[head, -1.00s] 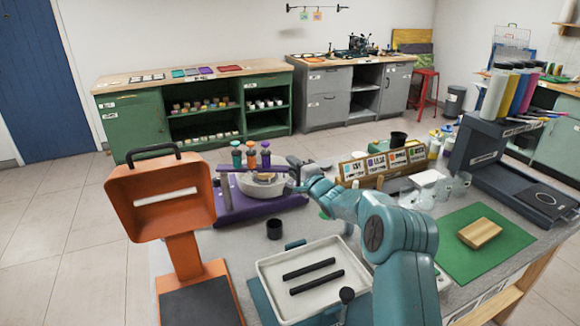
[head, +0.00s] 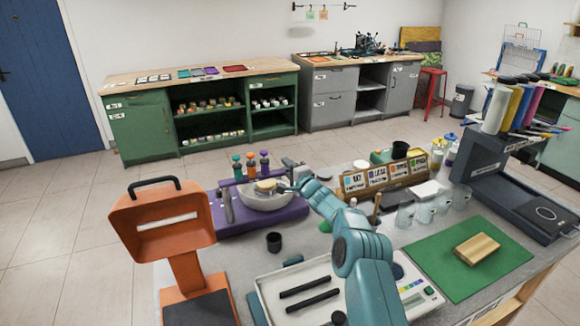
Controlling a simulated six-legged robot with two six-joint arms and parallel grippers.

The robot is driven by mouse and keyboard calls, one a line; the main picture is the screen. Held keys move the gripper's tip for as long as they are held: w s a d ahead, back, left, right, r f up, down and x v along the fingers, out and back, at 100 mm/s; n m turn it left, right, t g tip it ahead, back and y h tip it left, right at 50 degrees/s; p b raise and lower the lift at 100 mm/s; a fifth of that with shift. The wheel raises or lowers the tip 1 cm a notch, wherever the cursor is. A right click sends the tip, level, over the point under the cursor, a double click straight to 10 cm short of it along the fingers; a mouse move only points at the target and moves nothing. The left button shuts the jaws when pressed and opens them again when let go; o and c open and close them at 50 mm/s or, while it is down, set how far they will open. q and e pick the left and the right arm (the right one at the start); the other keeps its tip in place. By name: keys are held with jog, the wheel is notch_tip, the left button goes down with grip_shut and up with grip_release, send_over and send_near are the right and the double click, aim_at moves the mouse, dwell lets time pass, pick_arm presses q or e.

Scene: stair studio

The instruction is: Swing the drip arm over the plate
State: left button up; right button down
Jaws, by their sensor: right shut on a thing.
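The purple drip arm (head: 229,182) carries three bottles, teal (head: 237,167), orange (head: 250,165) and purple (head: 264,161). It runs from a grey post (head: 228,206) at the left, along the back of a pale bowl (head: 257,201). The bowl stands on a purple base (head: 285,217). A cream round plate (head: 265,185) sits in the bowl, in front of the bottles. My right gripper (head: 291,176) is shut at the right end of the drip arm. The gripped part is small and partly hidden by the fingers. My left gripper is out of view.
An orange machine (head: 160,220) stands left of the base. A small black cup (head: 274,242) stands in front. A white tray (head: 264,289) with dark bars lies nearer me. A rack of labelled cards (head: 365,181) and clear jars (head: 405,214) stand to the right.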

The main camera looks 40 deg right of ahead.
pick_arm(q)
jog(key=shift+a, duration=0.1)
pick_arm(e)
jog(key=shift+w+a+f, duration=0.15)
jog(key=shift+w+a, duration=0.25)
jog(key=c, duration=0.9)
grip_release()
jog(key=shift+c, duration=0.2)
jog(key=shift+o, duration=0.2)
jog(key=shift+w+a, duration=0.15)
jog(key=shift+a, duration=0.05)
jog(key=shift+s+d, duration=0.3)
jog(key=shift+d, duration=0.05)
pick_arm(q)
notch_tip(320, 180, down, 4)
jog(key=b, duration=0.4)
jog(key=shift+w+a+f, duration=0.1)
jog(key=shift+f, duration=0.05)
pick_arm(e)
jog(key=v, duration=1.6)
jog(key=shift+s, duration=0.2)
